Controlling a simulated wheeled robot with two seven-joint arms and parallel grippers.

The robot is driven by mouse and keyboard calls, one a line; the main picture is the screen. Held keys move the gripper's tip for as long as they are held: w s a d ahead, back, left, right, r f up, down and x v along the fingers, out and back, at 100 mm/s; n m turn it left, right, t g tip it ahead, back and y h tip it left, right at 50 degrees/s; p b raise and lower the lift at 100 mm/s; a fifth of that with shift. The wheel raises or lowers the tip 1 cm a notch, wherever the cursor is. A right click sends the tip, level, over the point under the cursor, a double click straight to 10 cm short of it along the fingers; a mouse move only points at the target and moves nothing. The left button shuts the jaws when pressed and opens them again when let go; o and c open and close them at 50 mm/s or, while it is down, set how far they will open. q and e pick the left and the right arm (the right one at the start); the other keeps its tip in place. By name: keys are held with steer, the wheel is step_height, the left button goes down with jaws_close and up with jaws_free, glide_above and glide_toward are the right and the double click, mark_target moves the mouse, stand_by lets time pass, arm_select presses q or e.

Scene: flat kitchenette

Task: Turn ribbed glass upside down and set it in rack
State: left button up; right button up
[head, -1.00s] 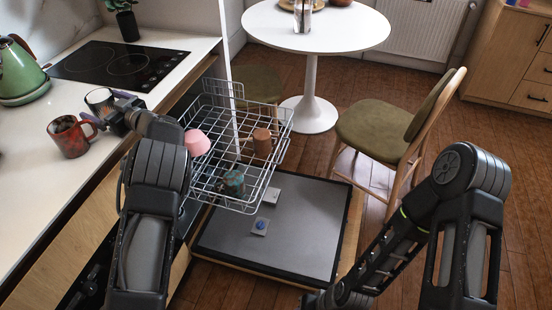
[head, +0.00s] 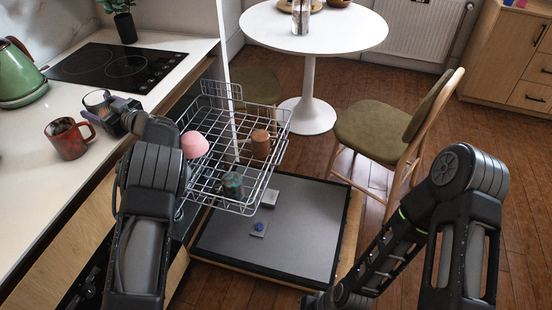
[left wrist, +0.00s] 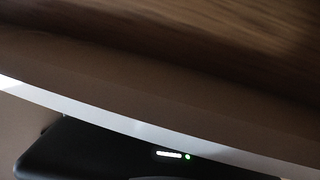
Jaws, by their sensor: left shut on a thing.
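The ribbed glass (head: 96,98) is at my left gripper (head: 109,107), just above the white counter beside the hob. The gripper is shut on it and partly hides it, and the glass looks tilted. Its ribs are too small to make out. The wire rack (head: 236,207) is pulled out to the right of the counter, over the open dishwasher door. The left wrist view shows only blurred brown surfaces, a pale edge and a dark part with a green light, not the glass. My right arm reaches down to the bottom edge; its gripper is out of frame.
A red-and-dark mug (head: 67,139) stands close to my left gripper. The rack holds a pink cup (head: 195,145), a brown cup (head: 261,144) and a teal cup (head: 232,184), with bare wire between them. A green kettle (head: 17,77) stands at far left.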

mark_target(89, 96)
arm_select(q)
steer(key=c, duration=0.5)
steer(key=shift+r+p, duration=0.9)
steer(key=shift+r, duration=0.65)
